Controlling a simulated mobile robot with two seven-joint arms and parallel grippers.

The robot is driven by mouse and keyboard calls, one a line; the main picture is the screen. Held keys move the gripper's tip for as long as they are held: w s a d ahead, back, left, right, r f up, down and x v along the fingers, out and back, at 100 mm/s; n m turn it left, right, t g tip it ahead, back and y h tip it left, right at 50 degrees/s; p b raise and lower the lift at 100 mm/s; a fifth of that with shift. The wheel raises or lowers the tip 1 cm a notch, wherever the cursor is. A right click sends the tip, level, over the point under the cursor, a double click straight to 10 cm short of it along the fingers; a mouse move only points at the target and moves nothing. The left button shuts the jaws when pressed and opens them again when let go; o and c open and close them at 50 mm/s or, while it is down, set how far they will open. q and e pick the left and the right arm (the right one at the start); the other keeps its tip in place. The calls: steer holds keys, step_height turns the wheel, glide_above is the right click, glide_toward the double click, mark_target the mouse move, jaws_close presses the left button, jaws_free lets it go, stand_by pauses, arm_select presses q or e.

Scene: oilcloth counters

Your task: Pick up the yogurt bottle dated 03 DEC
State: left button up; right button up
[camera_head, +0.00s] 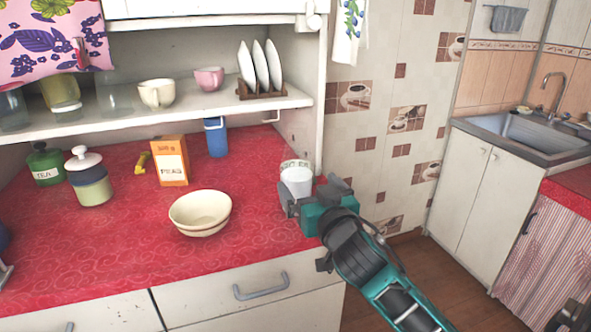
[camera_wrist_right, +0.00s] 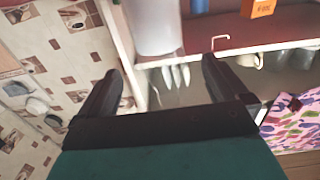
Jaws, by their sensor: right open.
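A white container (camera_head: 297,178) stands at the right end of the red counter, right by my right gripper. Pale green markings show at its upper back edge; I cannot tell if they belong to it. No date is readable on it, so I cannot confirm that it is the yogurt bottle dated 03 DEC. My right gripper (camera_head: 310,190) is open, its fingers apart at the near side of the container and partly covering its lower part. In the right wrist view the white container (camera_wrist_right: 153,28) lies beyond the open, empty fingertips (camera_wrist_right: 161,67). My left gripper is not in view.
A cream bowl (camera_head: 200,211), an orange box (camera_head: 171,163), a blue container (camera_head: 216,138), a lidded jar (camera_head: 89,180) and a green jar (camera_head: 45,165) stand on the counter (camera_head: 130,240). A shelf (camera_head: 200,108) with cups and plates hangs above. The tiled wall is at right.

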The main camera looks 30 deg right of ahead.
mark_target(297, 171)
steer(key=shift+f+x, duration=0.15)
steer(key=shift+x, duration=1.8)
steer(key=shift+f+x, duration=0.15)
steer(key=shift+x, duration=1.8)
steer(key=c, duration=1.5)
steer(key=shift+r, duration=0.1)
steer(key=shift+c, duration=0.4)
steer(key=shift+r, duration=0.1)
